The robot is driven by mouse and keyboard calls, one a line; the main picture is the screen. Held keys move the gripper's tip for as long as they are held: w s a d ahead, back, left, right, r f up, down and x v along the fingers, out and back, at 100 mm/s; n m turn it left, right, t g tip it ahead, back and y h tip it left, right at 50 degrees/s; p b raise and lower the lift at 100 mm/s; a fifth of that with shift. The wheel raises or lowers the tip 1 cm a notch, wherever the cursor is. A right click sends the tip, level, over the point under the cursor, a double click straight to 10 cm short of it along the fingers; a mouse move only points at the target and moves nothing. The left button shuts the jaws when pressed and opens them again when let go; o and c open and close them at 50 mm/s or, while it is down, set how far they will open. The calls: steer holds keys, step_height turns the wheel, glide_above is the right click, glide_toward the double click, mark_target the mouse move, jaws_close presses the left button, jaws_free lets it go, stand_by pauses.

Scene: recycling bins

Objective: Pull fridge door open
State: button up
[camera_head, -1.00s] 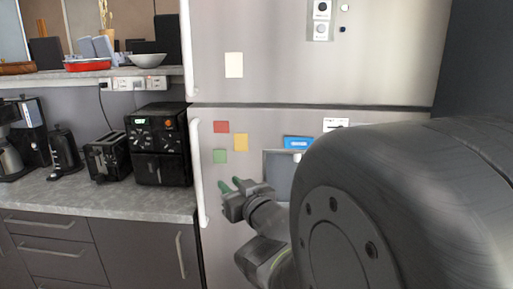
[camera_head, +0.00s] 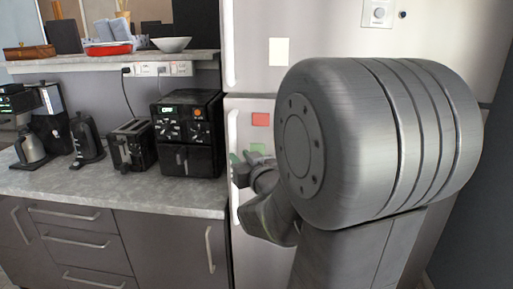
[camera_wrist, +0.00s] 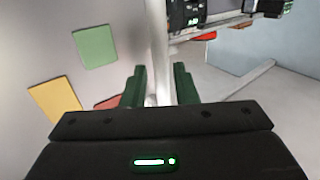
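The fridge's lower door (camera_head: 258,103) looks closed, with a long white vertical handle (camera_head: 233,130) along its left edge. My gripper (camera_head: 242,158) is at the middle height of this handle, partly hidden by my arm. In the wrist view, my gripper (camera_wrist: 160,88) has its two green fingers apart. The handle (camera_wrist: 159,45) runs down between them, with narrow gaps on either side near the tips. I cannot tell whether either finger touches it. Most of the lower door is hidden behind my arm in the head view.
The upper fridge door (camera_head: 255,70) is closed above.

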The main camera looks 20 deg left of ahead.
mark_target(235, 151)
steer(key=shift+p+x, duration=0.55)
steer(key=shift+x, duration=2.5)
jaws_close()
